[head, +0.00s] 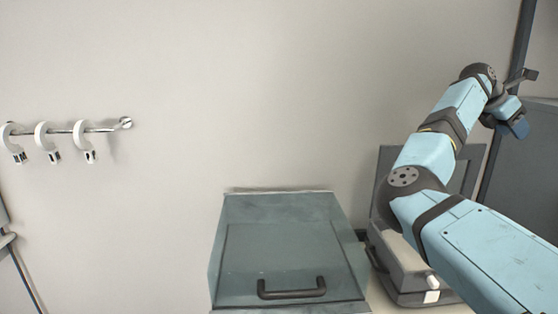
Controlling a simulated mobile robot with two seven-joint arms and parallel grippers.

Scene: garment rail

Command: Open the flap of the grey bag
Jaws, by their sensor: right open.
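The grey bag (398,262) looks like a squarish case and stands at the lower right, partly hidden behind my right arm. A grey panel (388,163), which looks like its flap, stands upright at its back. A dark handle is on its left side and a small white latch (432,283) on its front. My right gripper (522,101) is open at the upper right, above and to the right of the bag and apart from it. Nothing shows between its fingers. My left gripper is out of view.
A grey-blue see-through box (285,240) with a dark front handle stands left of the bag. A wall rail (103,130) with several white hooks is at the left. A dark upright post (519,50) and panel are at the right, close to my right gripper.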

